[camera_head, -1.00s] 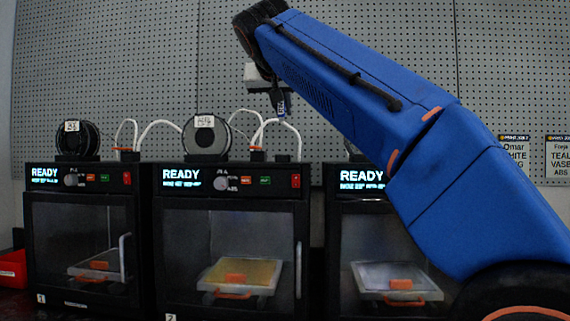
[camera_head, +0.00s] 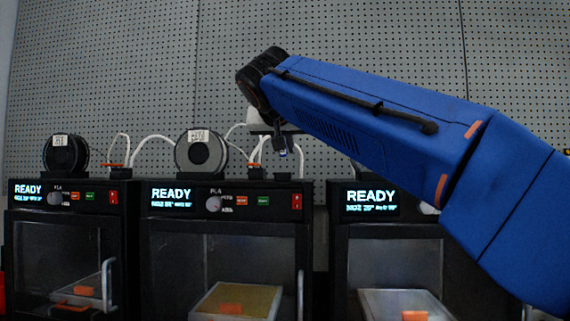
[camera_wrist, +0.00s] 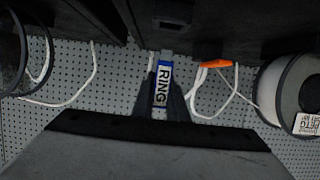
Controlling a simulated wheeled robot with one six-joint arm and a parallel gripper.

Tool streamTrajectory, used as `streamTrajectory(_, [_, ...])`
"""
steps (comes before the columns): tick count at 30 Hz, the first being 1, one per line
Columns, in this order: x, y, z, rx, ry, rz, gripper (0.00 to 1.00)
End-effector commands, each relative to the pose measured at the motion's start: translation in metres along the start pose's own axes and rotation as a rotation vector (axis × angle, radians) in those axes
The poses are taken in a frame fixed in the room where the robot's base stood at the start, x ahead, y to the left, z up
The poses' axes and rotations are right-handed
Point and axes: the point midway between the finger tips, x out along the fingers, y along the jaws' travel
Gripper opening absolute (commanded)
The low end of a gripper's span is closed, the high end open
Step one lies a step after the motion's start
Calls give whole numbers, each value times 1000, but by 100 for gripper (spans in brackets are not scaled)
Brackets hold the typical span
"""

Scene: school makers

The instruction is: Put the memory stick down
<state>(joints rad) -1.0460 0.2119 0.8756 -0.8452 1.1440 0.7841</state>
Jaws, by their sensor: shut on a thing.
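Three black printers stand in a row, screens reading "READY". Spools (camera_head: 65,155) (camera_head: 201,152) and white tubes rise behind their tops. An orange piece (camera_wrist: 215,63) shows beside the stick in the wrist view. A grey pegboard wall (camera_head: 400,60) stands behind.

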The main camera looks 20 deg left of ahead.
Motion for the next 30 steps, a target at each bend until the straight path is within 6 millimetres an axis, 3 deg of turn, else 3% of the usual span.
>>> streamTrajectory(15, [14,0,39,0,0,0,0])
streamTrajectory(27, [16,0,43,0,0,-1,0])
streamTrajectory(28, [16,0,43,0,0,-1,15])
streamTrajectory(30, [16,0,43,0,0,-1,32])
